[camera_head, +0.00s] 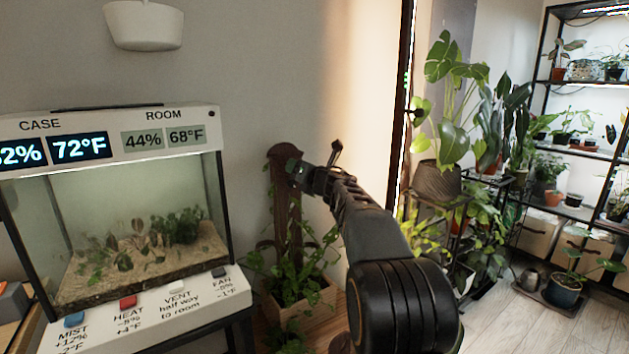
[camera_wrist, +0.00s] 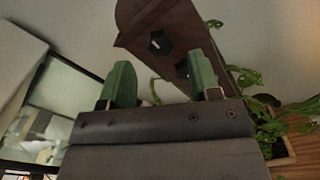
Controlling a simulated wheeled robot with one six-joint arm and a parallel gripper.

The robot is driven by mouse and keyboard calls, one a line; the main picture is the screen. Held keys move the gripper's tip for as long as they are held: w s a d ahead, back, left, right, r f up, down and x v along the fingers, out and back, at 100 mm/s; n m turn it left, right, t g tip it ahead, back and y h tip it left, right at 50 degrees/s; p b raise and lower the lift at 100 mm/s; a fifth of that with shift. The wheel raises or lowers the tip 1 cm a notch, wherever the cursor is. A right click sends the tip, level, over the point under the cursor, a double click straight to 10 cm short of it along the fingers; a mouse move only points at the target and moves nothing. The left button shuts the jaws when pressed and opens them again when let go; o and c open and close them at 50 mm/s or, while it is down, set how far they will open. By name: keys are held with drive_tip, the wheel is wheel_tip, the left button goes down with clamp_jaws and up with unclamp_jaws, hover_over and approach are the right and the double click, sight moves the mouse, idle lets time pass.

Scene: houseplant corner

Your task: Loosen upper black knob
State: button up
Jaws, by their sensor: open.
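A dark brown wooden post (camera_head: 284,215) with a rounded top stands in a planter box in the head view. It also shows in the wrist view (camera_wrist: 178,22), with the upper black knob (camera_wrist: 158,43) near its rounded end. The knob has a white mark on its face. A second black knob (camera_wrist: 182,69) sits further along the post, partly hidden by a finger. My gripper (camera_wrist: 159,58) is open, its two green fingers apart, with the upper knob seen between and slightly beyond their tips. In the head view my gripper (camera_head: 296,170) is at the post's upper part and hides the knobs.
A glass plant case (camera_head: 120,215) with displays and coloured buttons stands at the left. A wooden planter box (camera_head: 300,302) with leafy vines surrounds the post's foot, and some leaves (camera_wrist: 243,76) are close to the right finger. Plant shelves (camera_head: 575,145) fill the right side.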

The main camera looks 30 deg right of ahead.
drive_tip(key=s+d, duration=0.1)
drive_tip(key=s, duration=0.9)
drive_tip(key=shift+w+r, duration=0.1)
drive_tip(key=s+a+r+m+g+h+p, duration=0.25)
drive_tip(key=s+r+m+h+p, duration=0.35)
drive_tip(key=m+p, duration=0.8)
drive_tip(key=s+a+f+m+g+y+p, duration=0.2)
drive_tip(key=s+a+m+g+p, duration=0.4)
drive_tip(key=s, duration=0.4)
drive_tip(key=s+a+f+m+g+y+p, duration=0.2)
drive_tip(key=s+a+m+g+p, duration=0.3)
drive_tip(key=s+m, duration=0.5)
drive_tip(key=a+f+m+p, duration=0.1)
drive_tip(key=a+p, duration=0.1)
drive_tip(key=shift+a+g+p, duration=0.35)
drive_tip(key=shift+a, duration=0.05)
drive_tip(key=shift+r, duration=0.1)
